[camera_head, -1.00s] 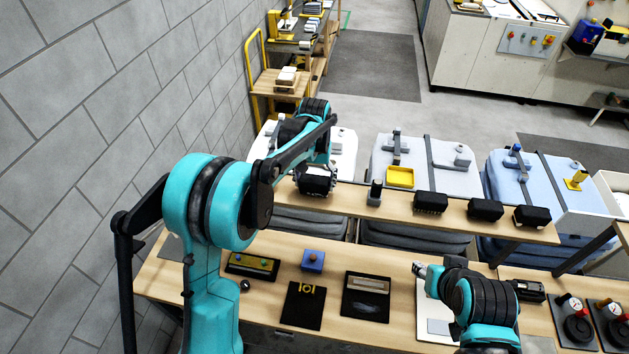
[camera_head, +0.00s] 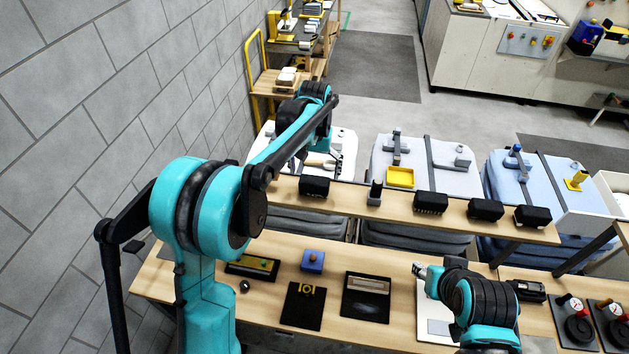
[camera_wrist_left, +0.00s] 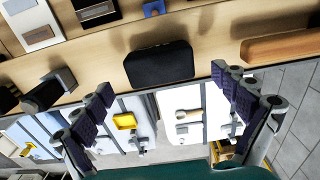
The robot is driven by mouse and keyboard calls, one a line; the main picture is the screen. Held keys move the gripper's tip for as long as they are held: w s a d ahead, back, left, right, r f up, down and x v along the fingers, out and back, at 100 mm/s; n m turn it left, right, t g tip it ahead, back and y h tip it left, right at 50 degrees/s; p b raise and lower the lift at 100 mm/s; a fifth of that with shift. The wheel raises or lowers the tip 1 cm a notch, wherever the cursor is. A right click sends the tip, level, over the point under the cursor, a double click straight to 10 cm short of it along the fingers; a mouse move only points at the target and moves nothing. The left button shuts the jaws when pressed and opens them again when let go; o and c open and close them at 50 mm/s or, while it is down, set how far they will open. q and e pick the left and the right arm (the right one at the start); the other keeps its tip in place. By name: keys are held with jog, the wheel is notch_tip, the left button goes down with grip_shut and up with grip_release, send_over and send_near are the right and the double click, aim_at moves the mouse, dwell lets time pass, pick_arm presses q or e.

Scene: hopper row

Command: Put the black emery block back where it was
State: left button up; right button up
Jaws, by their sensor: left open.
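A black block (camera_head: 315,186), which I take for the emery block, stands near the left end of the raised wooden shelf. In the left wrist view this block (camera_wrist_left: 158,65) lies flat on the shelf near its edge, free of the fingers. My left gripper (camera_wrist_left: 163,79) is open and empty, its fingers spread to either side and short of the block. In the head view its fingers are mostly hidden behind my left arm. My right arm is folded low at the right; its grey end (camera_head: 420,269) is over the bench, and its jaw state is unclear.
On the same shelf are a small upright dark block (camera_head: 375,193) and several more black blocks, one of them here (camera_head: 431,203). A wooden bar (camera_wrist_left: 285,45) lies on its other side. Lidded bins stand behind the shelf. Trays and a blue block (camera_head: 313,261) occupy the bench below.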

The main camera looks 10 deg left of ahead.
aim_at(314, 180)
pick_arm(q)
notch_tip(314, 180, up, 7)
jog(key=s+a+r+t, duration=0.2)
jog(key=s, duration=0.5)
jog(key=s+a+r+t, duration=0.1)
jog(key=s, duration=0.6)
jog(key=s+a+f+t, duration=0.1)
jog(key=s+f+t, duration=0.1)
jog(key=s, duration=0.4)
jog(key=s+a+f+t, duration=0.1)
jog(key=s+f+t, duration=0.1)
jog(key=s+f, duration=0.3)
jog(key=shift+s+a, duration=0.15)
jog(key=shift+s, duration=0.55)
jog(key=shift+f, duration=0.1)
jog(key=shift+f, duration=0.1)
notch_tip(314, 180, down, 29)
jog(key=b, duration=2.9)
jog(key=shift+b, duration=0.4)
